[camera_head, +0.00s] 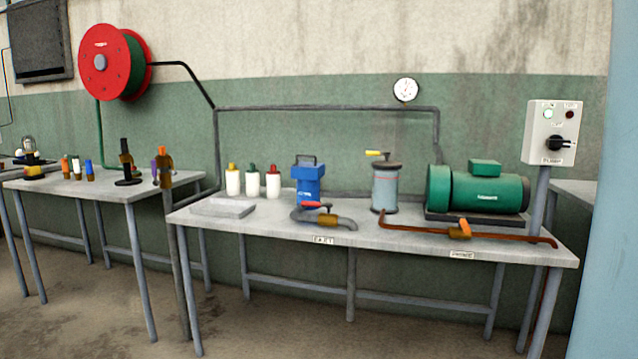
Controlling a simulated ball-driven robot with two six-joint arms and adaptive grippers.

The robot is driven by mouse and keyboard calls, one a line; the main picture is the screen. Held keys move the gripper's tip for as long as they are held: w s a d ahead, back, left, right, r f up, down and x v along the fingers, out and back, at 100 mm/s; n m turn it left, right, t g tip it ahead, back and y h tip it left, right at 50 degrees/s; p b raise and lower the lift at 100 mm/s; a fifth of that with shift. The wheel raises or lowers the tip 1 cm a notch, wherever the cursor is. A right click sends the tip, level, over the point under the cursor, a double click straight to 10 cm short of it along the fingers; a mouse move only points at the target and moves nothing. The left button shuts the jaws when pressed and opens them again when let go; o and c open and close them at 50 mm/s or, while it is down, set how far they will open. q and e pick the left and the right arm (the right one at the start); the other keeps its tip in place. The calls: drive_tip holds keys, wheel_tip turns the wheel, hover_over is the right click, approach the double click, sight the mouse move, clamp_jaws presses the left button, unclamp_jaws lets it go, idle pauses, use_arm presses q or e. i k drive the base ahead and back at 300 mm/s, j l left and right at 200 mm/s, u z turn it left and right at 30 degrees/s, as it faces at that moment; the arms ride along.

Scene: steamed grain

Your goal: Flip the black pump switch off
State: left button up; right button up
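The black pump switch (558,143) is a rotary knob on a pale grey control box (541,150). The box stands on a grey post at the right end of the workbench. Its handle points to the right, roughly level. Above it are a pale greenish lamp (548,114) at left and a dark red lamp (570,114) at right. A small label sits under the knob, too small to read surely. Neither of my grippers shows in the head view.
The workbench (400,236) carries a green motor pump (478,188), a grey canister (385,187), a blue container (308,184), several white bottles, a tray (222,208) and pipes with valves. A second table (80,187) stands left. A red hose reel (103,62) hangs on the wall. Floor in front is clear.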

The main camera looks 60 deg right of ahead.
sight(556, 142)
drive_tip(key=z, duration=1.45)
